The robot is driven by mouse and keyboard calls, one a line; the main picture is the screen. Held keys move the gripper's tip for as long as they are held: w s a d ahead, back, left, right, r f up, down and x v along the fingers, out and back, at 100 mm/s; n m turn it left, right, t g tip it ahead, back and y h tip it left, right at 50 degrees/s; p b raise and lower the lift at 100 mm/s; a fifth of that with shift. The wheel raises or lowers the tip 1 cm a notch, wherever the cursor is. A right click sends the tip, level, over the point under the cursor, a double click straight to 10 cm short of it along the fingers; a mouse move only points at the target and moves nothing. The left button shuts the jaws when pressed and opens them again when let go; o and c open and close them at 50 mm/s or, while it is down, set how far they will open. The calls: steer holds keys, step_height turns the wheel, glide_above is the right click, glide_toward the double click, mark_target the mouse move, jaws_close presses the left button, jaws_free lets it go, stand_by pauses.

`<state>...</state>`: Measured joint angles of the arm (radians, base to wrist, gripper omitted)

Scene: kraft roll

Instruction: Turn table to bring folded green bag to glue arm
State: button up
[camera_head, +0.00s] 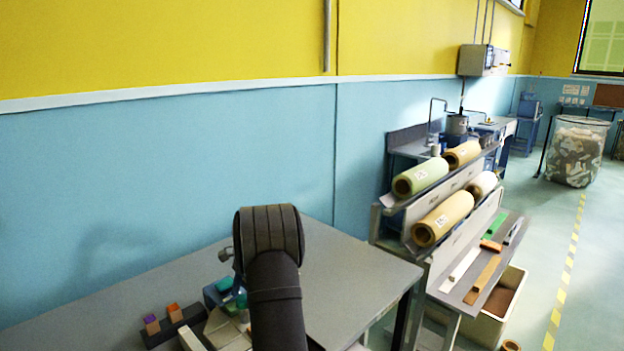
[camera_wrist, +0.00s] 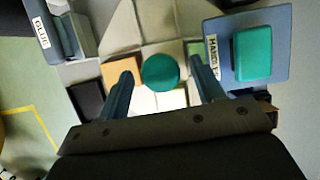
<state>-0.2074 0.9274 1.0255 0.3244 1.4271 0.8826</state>
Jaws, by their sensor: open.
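In the wrist view my gripper (camera_wrist: 160,76) is open. Its two fingers appear on either side of a round green knob (camera_wrist: 160,71); I cannot tell whether they are level with it or above it. The knob is at the middle of a pale, segmented round table (camera_wrist: 122,30). A tan piece (camera_wrist: 121,70) lies left of the knob and a small green piece (camera_wrist: 195,52), perhaps the folded green bag, lies right of it. The blue station labelled GLUE (camera_wrist: 68,30) is at upper left. In the head view my arm hides the gripper and most of the turntable (camera_head: 222,330).
A blue station (camera_wrist: 282,50) labelled HANDLE, with a green pad (camera_wrist: 253,53), stands close on the right. A dark block (camera_wrist: 87,99) is at left. In the head view the grey bench (camera_head: 360,277) is clear right of my arm; a rack of paper rolls (camera_head: 443,218) stands beyond.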

steer(key=shift+m, duration=0.4)
steer(key=d+r+m+t, duration=0.1)
steer(key=d+r+m, duration=0.15)
steer(key=r, duration=0.25)
steer(key=d+r+m+t+y, duration=0.1)
steer(key=d+r+m, duration=0.15)
steer(key=r, duration=0.35)
steer(key=d+r+m+t, duration=0.1)
steer(key=d+r+m, duration=0.15)
steer(key=r, duration=0.25)
steer(key=shift+m, duration=0.45)
steer(key=x, duration=1.1)
steer(key=a+x, duration=0.1)
steer(key=x, duration=0.5)
steer(key=shift+w+a+f, duration=0.1)
jaws_close()
